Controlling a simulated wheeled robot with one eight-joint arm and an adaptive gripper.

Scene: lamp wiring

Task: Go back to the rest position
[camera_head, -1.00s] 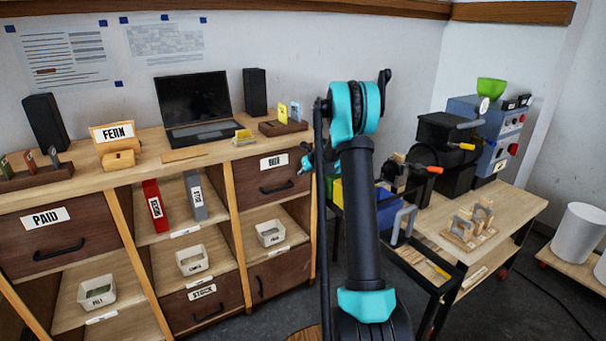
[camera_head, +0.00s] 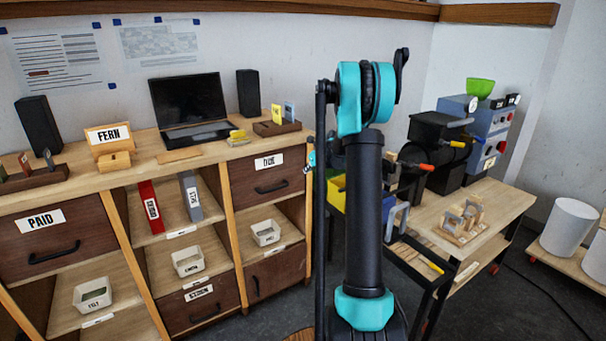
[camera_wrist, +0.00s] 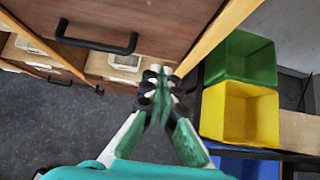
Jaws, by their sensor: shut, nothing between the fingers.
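My gripper (camera_wrist: 157,84) shows in the wrist view with its fingertips together and nothing between them. It hangs in front of a wooden cabinet (camera_wrist: 185,55), near the lower edge of a brown drawer with a black handle (camera_wrist: 97,37). Whether it touches the cabinet cannot be told. In the head view my arm stands upright in the middle, and my gripper is mostly hidden behind it; only a small teal part shows beside the cabinet's right side.
A green bin (camera_wrist: 247,58) and a yellow bin (camera_wrist: 238,112) stand right of my gripper. The cabinet (camera_head: 225,195) fills the left of the head view, with a laptop (camera_head: 190,105) on top. A workbench with machines (camera_head: 435,150) stands at the right. Grey floor lies below.

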